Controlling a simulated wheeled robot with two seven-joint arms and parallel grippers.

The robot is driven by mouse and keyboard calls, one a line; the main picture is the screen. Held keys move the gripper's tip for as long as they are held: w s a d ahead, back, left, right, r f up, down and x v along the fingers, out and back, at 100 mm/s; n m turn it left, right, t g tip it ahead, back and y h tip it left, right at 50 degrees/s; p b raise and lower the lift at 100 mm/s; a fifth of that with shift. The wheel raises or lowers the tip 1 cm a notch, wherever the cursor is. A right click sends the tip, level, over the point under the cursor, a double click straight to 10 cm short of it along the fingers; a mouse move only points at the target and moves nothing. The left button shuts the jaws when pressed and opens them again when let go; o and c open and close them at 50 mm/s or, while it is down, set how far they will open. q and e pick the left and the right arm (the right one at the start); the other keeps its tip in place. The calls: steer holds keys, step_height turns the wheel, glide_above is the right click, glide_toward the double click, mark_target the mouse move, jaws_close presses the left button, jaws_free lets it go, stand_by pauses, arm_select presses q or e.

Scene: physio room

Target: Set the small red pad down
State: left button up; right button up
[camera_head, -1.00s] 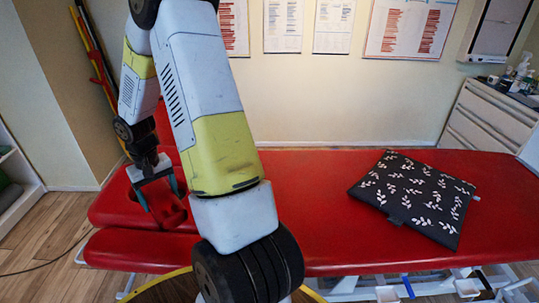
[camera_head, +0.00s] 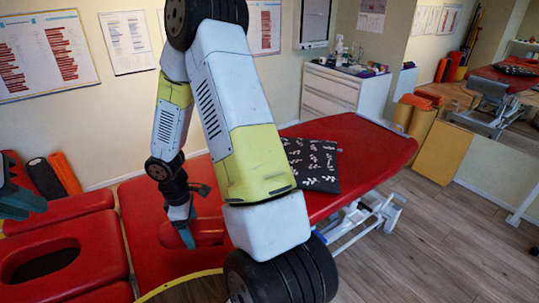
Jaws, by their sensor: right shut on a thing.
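The red treatment table (camera_head: 372,152) runs from lower left to right. My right gripper (camera_head: 187,232) points down over its middle part, with one teal fingertip showing. It is shut on the small red pad (camera_head: 207,229), which shows beside the fingertip, low over or against the red table top. Red on red makes the pad's outline hard to see, and I cannot tell whether it touches the table. My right arm hides part of the table. My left gripper (camera_head: 18,200) is only partly in view at the left edge, so its opening is unclear.
A dark cushion with white leaves (camera_head: 313,165) lies on the table behind my arm. The table's headrest has a face hole (camera_head: 40,262). A white drawer cabinet (camera_head: 340,92) stands behind. Rolls (camera_head: 63,172) lean by the left wall. Wooden floor (camera_head: 440,235) is free at right.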

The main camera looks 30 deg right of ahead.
steer(key=s+n, duration=0.1)
steer(key=s+a+f+n, duration=0.1)
steer(key=n, duration=0.1)
steer(key=s+n, duration=0.1)
steer(key=n, duration=0.1)
steer(key=shift+a+f, duration=0.3)
steer(key=shift+f, duration=0.05)
steer(key=w+d, duration=0.2)
steer(key=w, duration=0.2)
steer(key=w+d+f, duration=0.1)
steer(key=w+d, duration=0.2)
steer(key=w, duration=0.2)
steer(key=w+d, duration=0.2)
steer(key=w, duration=0.3)
steer(key=shift+w+d+f, duration=0.1)
steer(key=shift+d+f, duration=0.15)
steer(key=shift+d, duration=0.15)
steer(key=shift+f, duration=1.75)
steer(key=shift+f, duration=0.15)
steer(key=o, duration=1.5)
